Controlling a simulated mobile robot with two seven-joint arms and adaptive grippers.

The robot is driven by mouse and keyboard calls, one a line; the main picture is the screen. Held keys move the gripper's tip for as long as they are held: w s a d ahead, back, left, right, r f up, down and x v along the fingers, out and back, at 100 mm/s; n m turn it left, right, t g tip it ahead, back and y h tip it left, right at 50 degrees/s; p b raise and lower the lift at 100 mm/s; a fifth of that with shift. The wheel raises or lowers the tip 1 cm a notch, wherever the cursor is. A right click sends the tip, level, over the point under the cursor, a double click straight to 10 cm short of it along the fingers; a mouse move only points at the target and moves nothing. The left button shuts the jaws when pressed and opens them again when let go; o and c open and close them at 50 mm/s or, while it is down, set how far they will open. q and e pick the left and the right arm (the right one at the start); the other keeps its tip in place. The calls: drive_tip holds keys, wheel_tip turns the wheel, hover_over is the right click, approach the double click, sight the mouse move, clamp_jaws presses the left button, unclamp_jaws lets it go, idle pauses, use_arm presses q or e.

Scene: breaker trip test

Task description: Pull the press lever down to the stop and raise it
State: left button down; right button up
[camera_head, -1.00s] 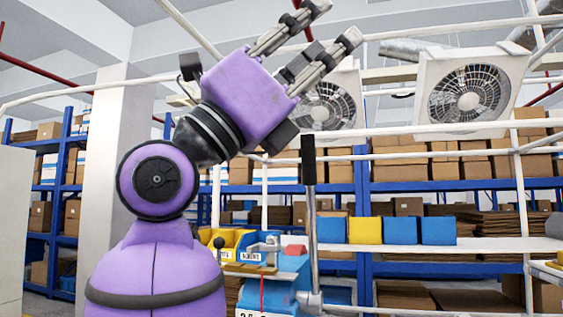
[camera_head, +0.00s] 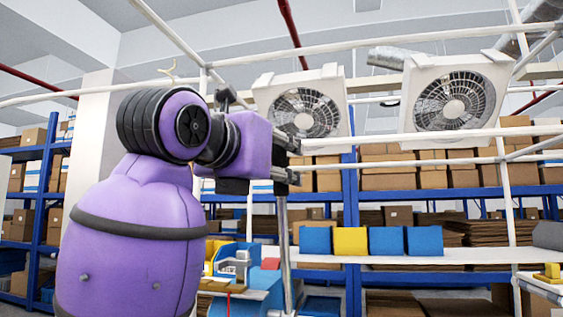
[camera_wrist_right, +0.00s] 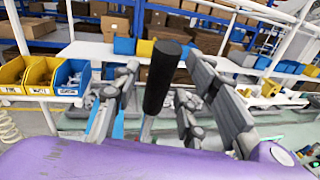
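The press lever is a metal rod (camera_head: 284,250) rising from the blue press (camera_head: 248,288). My right gripper (camera_head: 286,160), at the end of the purple arm, is at the top of the rod. In the right wrist view its grey fingers (camera_wrist_right: 160,98) stand apart on either side of the black grip, with gaps visible. Contact is not visible. My left gripper is in neither view.
Blue and yellow bins (camera_wrist_right: 42,75) stand beside the press. A white shelf (camera_head: 400,260) behind holds blue and yellow boxes (camera_head: 350,241). White frame rails and two fans (camera_head: 455,103) are overhead. Boxed racks fill the background.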

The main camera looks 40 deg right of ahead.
drive_tip(key=shift+w+d+r, duration=0.1)
drive_tip(key=shift+w+d, duration=0.2)
drive_tip(key=shift+d, duration=0.25)
clamp_jaws()
